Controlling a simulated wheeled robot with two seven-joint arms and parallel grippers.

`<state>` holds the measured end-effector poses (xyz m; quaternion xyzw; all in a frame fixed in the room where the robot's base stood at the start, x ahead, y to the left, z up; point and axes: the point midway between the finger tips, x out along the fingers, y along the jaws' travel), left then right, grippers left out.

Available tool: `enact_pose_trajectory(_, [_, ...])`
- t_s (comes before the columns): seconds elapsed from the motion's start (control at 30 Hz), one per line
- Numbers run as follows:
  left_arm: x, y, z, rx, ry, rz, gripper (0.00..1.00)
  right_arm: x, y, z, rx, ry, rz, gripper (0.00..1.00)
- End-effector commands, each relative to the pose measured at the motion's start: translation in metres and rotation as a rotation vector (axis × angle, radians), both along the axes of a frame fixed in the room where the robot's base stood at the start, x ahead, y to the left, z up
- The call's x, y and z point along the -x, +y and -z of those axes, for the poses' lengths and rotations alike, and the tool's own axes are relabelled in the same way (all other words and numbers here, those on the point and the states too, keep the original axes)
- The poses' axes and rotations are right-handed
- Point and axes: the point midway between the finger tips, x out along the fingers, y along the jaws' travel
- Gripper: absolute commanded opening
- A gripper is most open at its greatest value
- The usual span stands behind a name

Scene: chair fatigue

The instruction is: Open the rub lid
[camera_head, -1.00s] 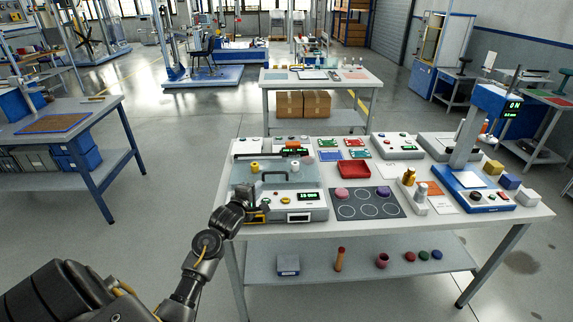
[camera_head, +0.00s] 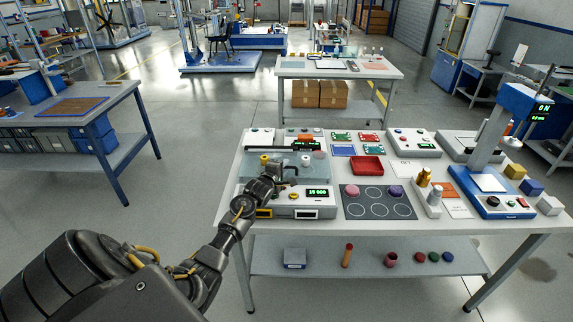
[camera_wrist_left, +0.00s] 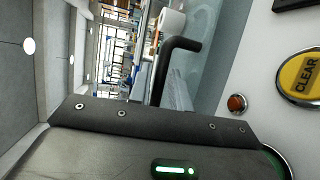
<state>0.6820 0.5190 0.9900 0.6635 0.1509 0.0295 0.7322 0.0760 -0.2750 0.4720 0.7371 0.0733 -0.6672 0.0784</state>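The rub lid (camera_head: 317,173) is a clear bluish panel on the white rub machine (camera_head: 280,212) and looks closed in the head view. Its black bar handle (camera_wrist_left: 181,46) shows in the wrist view, with the clear panel (camera_wrist_left: 207,62) beside it. My left gripper (camera_head: 279,178) is over the front of the lid, where it hides the handle in the head view. Its dark housing fills the bottom of the wrist view, and its fingertips do not show clearly. I cannot tell whether it touches the handle. My right gripper is not in view.
A dark mat (camera_head: 380,210) with circles and pucks lies right of the machine. A red tray (camera_head: 367,166) stands behind the mat. The floor left of the table is clear.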

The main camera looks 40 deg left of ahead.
Motion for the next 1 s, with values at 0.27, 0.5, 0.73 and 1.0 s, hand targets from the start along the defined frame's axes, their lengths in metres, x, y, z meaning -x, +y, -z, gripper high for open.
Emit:
enact_pose_trajectory(0.27, [-0.020, 0.006, 0.003, 0.000, -0.001, -0.001, 0.20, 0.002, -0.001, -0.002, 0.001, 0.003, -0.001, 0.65])
enact_pose_trajectory(0.5, [-0.021, 0.006, 0.004, 0.000, -0.001, -0.001, 0.20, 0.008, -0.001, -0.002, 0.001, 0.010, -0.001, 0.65])
enact_pose_trajectory(0.73, [-0.021, 0.006, 0.004, 0.000, -0.001, -0.001, 0.00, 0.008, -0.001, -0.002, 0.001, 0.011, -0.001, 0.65])
enact_pose_trajectory(1.0, [-0.021, 0.006, 0.004, 0.001, 0.000, 0.000, 0.00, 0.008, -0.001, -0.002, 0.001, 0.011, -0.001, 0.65])
